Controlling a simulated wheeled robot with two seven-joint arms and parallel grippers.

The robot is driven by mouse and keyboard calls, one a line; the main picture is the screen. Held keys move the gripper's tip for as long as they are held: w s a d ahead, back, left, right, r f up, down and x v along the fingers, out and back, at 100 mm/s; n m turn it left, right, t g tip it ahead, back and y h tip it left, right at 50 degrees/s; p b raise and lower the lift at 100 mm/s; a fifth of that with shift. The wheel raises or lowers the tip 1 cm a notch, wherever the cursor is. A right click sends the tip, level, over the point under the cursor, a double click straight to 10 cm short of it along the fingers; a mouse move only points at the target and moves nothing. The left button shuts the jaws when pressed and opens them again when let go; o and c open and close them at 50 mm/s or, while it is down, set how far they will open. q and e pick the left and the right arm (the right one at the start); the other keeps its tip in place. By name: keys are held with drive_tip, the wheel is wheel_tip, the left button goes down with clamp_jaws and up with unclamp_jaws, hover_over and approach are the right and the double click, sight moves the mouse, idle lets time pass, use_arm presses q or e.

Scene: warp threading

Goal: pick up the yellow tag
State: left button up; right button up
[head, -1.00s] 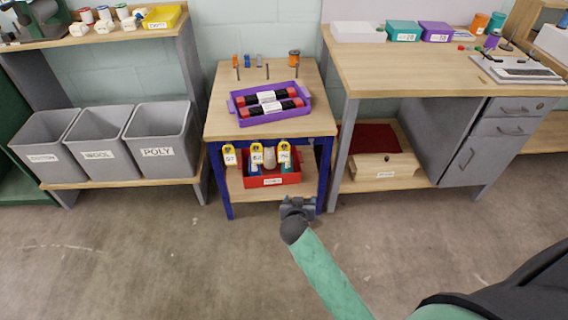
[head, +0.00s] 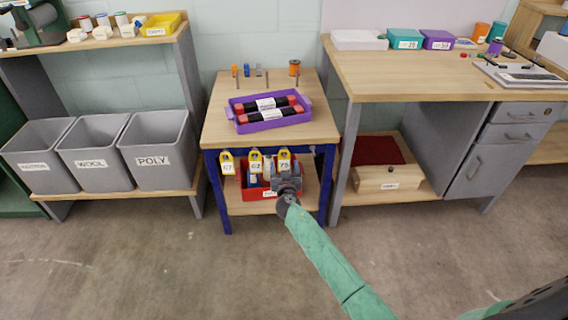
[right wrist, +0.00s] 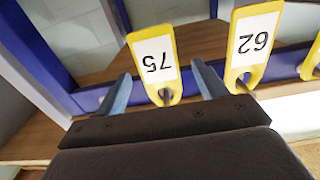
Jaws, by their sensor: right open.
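Three yellow-rimmed tags with white number labels hang in a row from the front rail of the blue-legged table: the left tag (head: 227,164), the 62 tag (head: 255,162) and the 75 tag (head: 284,160). My right gripper (head: 288,181) is open at the 75 tag's lower end. In the right wrist view, which shows the numbers upside down, the 75 tag (right wrist: 154,58) stands between the two blue-grey fingers (right wrist: 163,88). I cannot tell whether they touch it. The 62 tag (right wrist: 252,42) is just outside the right-hand finger. My left gripper is out of view.
A red bin (head: 255,195) sits on the shelf behind the tags. A purple tray (head: 270,122) with dark rolls and several pegs and spools stand on the tabletop. Grey bins (head: 160,170) are to the left, a workbench (head: 440,75) to the right. The floor in front is clear.

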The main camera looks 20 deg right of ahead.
sight(284, 163)
drive_tip(key=shift+p+x, duration=0.3)
drive_tip(key=shift+x, duration=2.15)
drive_tip(key=shift+s, duration=0.1)
drive_tip(key=c, duration=1.1)
